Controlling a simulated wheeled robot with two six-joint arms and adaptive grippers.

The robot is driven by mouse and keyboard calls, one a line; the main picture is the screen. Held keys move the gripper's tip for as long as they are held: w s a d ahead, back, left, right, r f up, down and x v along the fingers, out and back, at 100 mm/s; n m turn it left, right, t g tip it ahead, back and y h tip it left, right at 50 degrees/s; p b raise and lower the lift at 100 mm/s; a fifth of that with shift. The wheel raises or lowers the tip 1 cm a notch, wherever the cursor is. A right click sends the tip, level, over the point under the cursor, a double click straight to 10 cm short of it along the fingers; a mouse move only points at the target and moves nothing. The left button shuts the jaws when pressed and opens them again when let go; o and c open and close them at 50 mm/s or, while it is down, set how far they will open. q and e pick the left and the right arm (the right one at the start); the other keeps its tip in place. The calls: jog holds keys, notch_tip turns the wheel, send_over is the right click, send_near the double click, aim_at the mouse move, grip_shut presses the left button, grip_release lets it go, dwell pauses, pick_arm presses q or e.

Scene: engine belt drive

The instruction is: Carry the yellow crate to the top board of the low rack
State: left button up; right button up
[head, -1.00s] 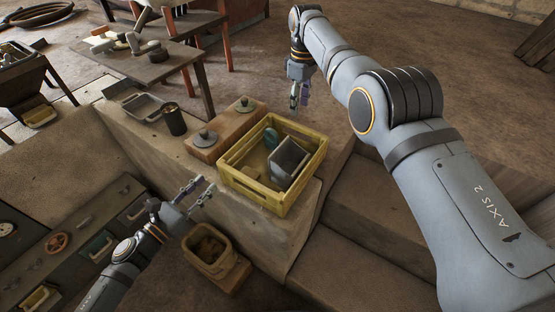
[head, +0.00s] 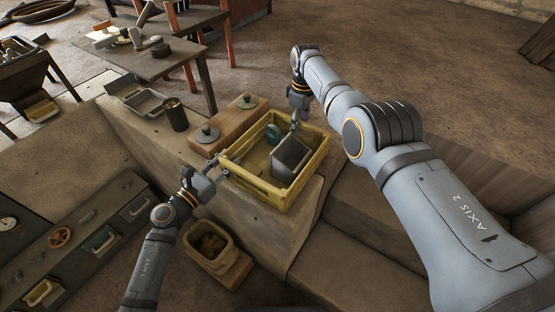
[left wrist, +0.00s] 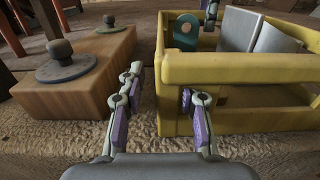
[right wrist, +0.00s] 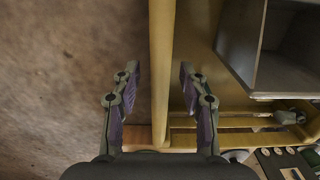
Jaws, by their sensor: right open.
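The yellow crate (head: 262,182) sits upright on a stone ledge in the head view, with a grey open box (head: 289,160) and a teal disc-like part (head: 273,134) inside. My left gripper (head: 219,167) is open at the crate's left side. In the left wrist view its fingers (left wrist: 160,105) stand apart around the crate's near left corner. My right gripper (head: 296,122) is open at the far side. In the right wrist view the crate's rim (right wrist: 161,70) runs between its open fingers (right wrist: 158,95). I cannot tell which structure is the low rack.
A dark can (head: 174,117) and a metal tray (head: 147,103) lie further left. A tan bin (head: 209,245) is below the ledge. A table (head: 150,62) stands behind; stone steps lie right.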

pick_arm(q)
jog(key=shift+w+d, duration=0.3)
jog(key=shift+w, duration=0.05)
pick_arm(e)
jog(key=shift+f, duration=0.4)
pick_arm(q)
grip_shut()
pick_arm(e)
jog(key=c, duration=0.7)
grip_shut()
pick_arm(q)
jog(key=shift+r, duration=0.1)
pick_arm(e)
jog(key=shift+r, duration=0.15)
